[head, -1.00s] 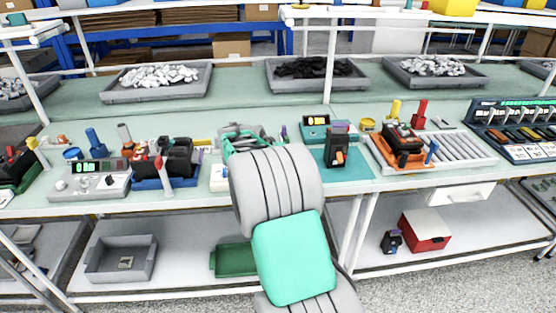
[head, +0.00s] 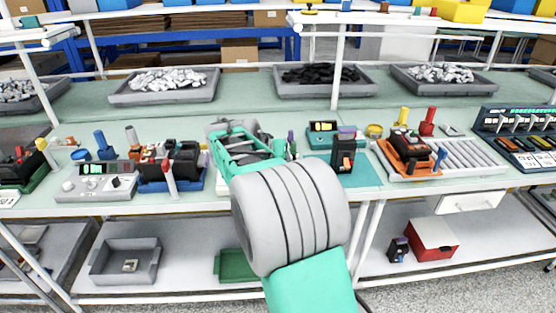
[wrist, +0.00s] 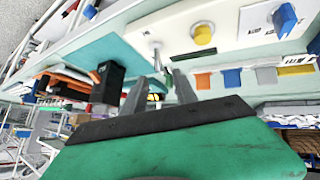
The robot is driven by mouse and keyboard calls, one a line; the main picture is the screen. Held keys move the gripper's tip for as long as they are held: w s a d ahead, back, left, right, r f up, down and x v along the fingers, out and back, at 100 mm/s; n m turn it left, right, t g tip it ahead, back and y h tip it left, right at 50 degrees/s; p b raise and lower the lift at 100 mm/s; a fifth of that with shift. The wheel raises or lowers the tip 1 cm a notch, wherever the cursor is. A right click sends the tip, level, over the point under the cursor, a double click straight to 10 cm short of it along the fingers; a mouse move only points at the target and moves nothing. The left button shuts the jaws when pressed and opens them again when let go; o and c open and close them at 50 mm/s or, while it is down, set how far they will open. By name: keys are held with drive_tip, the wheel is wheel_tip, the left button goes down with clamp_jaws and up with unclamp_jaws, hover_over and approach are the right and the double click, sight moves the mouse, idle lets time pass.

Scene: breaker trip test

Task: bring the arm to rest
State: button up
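My gripper (wrist: 158,92) shows in the wrist view as two grey fingers standing apart, with nothing held between them. In the head view my green and grey arm reaches over the bench, and its links hide the fingertips. A black breaker-like block (head: 343,155) with an orange mark stands upright on a teal mat (head: 368,178), to the right of my arm. It also shows in the wrist view (wrist: 107,82), to the left of the fingers and apart from them. A teal tester with a lit display (head: 323,127) stands behind the block.
A control box (head: 98,187) and a blue holder with black parts (head: 170,180) are left of my arm. An orange fixture (head: 408,155) and a roller tray (head: 468,156) are to the right. Grey bins (head: 165,97) line the back. A red box (head: 433,243) sits on the lower shelf.

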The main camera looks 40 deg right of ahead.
drive_tip(key=s+a+n+t+y+p, duration=0.1)
drive_tip(key=s+a+n+y, duration=0.25)
drive_tip(key=a, duration=0.85)
drive_tip(key=s+a+n+y+p, duration=0.1)
drive_tip(key=s+a+n+y, duration=0.3)
drive_tip(key=a, duration=0.7)
drive_tip(key=s+a+f+n+g, duration=0.1)
drive_tip(key=s+a+f+n, duration=0.1)
drive_tip(key=s+a, duration=0.7)
drive_tip(key=shift+s+a+y+p, duration=0.35)
drive_tip(key=shift+s+a+p, duration=0.1)
drive_tip(key=shift+s, duration=0.2)
drive_tip(key=shift+d, duration=0.1)
